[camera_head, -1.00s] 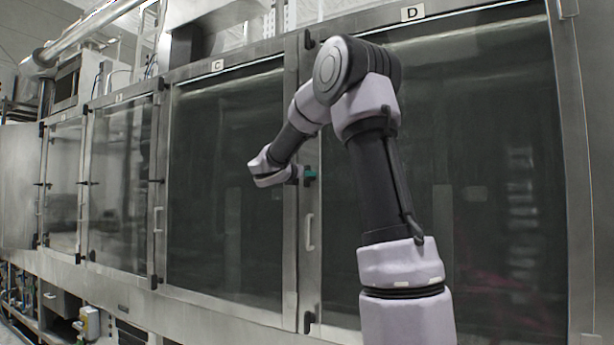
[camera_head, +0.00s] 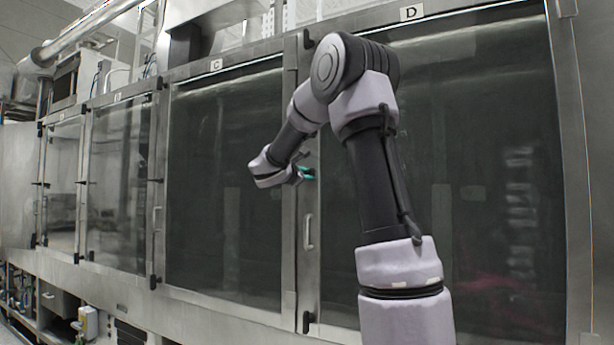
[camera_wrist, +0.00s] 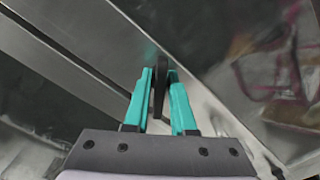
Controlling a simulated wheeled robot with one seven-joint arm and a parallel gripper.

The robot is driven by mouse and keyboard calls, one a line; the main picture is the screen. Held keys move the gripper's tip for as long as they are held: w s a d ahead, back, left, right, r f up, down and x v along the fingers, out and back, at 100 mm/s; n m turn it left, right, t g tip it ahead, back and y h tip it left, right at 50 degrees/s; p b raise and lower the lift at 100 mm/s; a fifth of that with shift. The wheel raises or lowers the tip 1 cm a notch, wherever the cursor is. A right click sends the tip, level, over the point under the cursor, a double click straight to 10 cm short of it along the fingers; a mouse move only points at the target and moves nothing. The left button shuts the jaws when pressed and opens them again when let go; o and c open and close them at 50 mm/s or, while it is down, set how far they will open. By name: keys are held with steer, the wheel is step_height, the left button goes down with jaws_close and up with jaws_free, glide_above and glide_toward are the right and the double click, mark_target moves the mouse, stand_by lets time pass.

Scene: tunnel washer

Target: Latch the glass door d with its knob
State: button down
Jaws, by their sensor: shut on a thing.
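The glass door D (camera_head: 470,130) fills the right of the head view, under its "D" label. It stands in its frame and looks closed. My gripper (camera_head: 307,173) is at the left edge of this door, by the steel post between doors C and D. In the wrist view, the teal fingers of my gripper (camera_wrist: 160,73) are shut on a thin black knob (camera_wrist: 158,98), one finger on each side. The knob is hidden in the head view, so its exact latch position cannot be told. My arm covers part of door D.
Door D's bar handle (camera_head: 308,232) is below my gripper. Glass door C (camera_head: 225,190) is to the left and looks closed. A steel post (camera_head: 291,100) runs between the doors. Further doors line the wall at left.

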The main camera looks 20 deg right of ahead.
steer(key=m, duration=0.3)
steer(key=shift+f+m, duration=0.1)
steer(key=shift+m, duration=0.3)
steer(key=shift+s+f+m, duration=0.1)
steer(key=shift+f+m, duration=0.05)
steer(key=shift+m, duration=1.65)
steer(key=c, duration=0.9)
jaws_free()
steer(key=v, duration=1)
steer(key=shift+s+a, duration=0.25)
